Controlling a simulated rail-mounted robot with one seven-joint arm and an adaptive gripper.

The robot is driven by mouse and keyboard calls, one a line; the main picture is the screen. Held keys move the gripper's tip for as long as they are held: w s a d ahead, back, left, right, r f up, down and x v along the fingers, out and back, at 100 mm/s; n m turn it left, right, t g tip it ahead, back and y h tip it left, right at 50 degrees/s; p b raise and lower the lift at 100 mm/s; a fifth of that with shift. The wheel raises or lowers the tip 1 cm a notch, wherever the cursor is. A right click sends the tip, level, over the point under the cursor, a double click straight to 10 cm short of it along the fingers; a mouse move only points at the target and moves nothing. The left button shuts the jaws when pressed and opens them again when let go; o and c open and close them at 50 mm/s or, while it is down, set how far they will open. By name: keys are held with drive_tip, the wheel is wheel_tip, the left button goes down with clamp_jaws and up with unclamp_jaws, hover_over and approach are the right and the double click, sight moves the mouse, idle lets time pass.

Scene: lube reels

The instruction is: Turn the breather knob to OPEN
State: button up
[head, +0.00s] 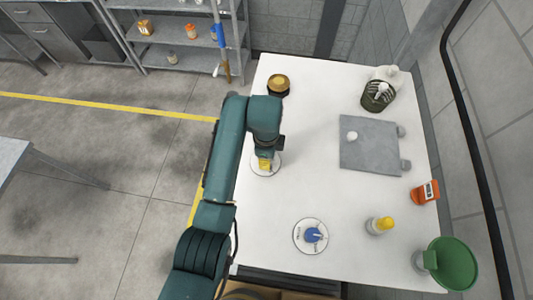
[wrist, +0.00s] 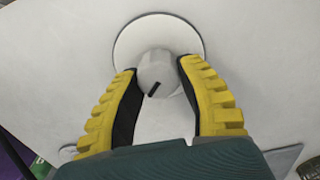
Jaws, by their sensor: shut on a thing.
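A pale grey knob (wrist: 157,67) with a short black mark on its face sits on a round white plate (wrist: 128,42) in the wrist view. My gripper (head: 265,164) is over this plate in the head view, near the left edge of the white table, and hides the knob there. In the wrist view its yellow, black-padded fingers are on both sides of the knob, shut on it. The black mark is slanted. No OPEN lettering can be read. A second dial, with a blue knob (head: 312,235), stands nearer the front and apart from my gripper.
On the white table (head: 320,105) are a brass-coloured round cap (head: 278,83), a dark ribbed container (head: 378,95), a grey plate (head: 370,145), an orange container (head: 424,192), a yellow-topped bottle (head: 380,225) and a green funnel-like vessel (head: 455,263). The table's middle is clear.

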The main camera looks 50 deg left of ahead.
drive_tip(key=shift+f, duration=0.2)
drive_tip(key=o, duration=1.2)
drive_tip(key=shift+r, duration=0.1)
drive_tip(key=shift+r, duration=0.15)
wheel_tip(320, 180, up, 12)
